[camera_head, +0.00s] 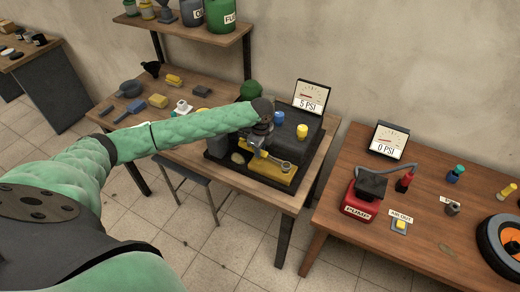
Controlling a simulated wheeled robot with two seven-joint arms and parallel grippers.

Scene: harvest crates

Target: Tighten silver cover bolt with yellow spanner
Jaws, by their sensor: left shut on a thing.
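My left gripper (263,146) points down over the dark machine (298,133) on the middle table. It is shut on the yellow spanner (270,156), which reaches out to the right of the fingers. The spanner's far end is at a round grey piece that looks like the silver cover bolt (286,166), at the machine's yellow front part (267,172). It is too small to tell whether the spanner's end is around the bolt or only above it. My right gripper is not in view.
A gauge (311,96) reading 5 PSI and a yellow cap (302,131) are by the machine. Small tools and blocks lie on the table's left (157,101). The right table holds a red pump (360,204), a 0 PSI gauge (387,141) and a wheel (503,246).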

